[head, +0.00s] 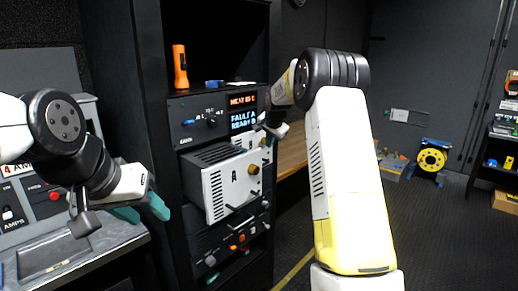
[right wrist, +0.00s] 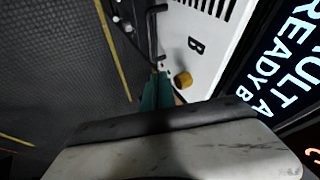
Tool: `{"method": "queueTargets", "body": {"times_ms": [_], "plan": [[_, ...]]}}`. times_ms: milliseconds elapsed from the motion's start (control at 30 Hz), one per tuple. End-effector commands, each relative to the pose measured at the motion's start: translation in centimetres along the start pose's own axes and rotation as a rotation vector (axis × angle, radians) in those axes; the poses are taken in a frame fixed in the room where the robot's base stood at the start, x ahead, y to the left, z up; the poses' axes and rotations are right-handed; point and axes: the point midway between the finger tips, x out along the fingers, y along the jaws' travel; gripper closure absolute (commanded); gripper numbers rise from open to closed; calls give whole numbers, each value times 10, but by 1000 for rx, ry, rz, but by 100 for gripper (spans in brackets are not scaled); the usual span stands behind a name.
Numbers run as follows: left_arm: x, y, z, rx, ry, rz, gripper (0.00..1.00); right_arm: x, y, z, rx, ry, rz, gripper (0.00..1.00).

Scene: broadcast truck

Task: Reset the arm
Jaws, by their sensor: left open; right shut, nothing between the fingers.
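My right arm reaches up and across to the equipment rack (head: 157,100). My right gripper (right wrist: 157,78) is shut and empty; its teal fingers show in the right wrist view. They are close to a white panel marked B (right wrist: 215,45), beside its yellow knob (right wrist: 183,79) and a black handle (right wrist: 152,35). I cannot tell whether they touch. In the head view the right fingertips are mostly hidden at the rack. My left gripper (head: 141,211) is open and empty, its teal fingers apart, left of the rack above the grey console (head: 115,237).
A white unit marked A (head: 232,187) juts out from the rack. A lit display (head: 243,119) is above it. An orange flashlight (head: 180,67) stands on the rack shelf. A yellow cable reel (head: 431,159) and shelving (head: 497,140) are at the far right.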

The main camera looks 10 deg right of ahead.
Motion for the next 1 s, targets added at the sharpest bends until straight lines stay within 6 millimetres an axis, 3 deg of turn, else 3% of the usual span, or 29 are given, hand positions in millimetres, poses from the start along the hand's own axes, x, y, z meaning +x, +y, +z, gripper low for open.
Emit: {"method": "queueTargets", "body": {"times_ms": [100, 367, 467, 567, 800, 1000], "plan": [[0, 0, 0, 0, 1, 0, 54, -23, 0, -1, 0, 2, -2, 100], [0, 0, 0, 0, 1, 0, 54, -51, 2, 1, -6, -2, -1, 100], [0, 0, 0, 0, 1, 0, 54, -76, 8, 6, -35, -12, -8, 100], [0, 0, 0, 0, 1, 0, 54, -117, 21, 20, -92, -33, -21, 100], [0, 0, 0, 0, 1, 0, 54, -224, 74, 86, -298, -92, -65, 100], [0, 0, 0, 0, 1, 0, 54, -290, 131, 159, -488, -128, -104, 100]]}}
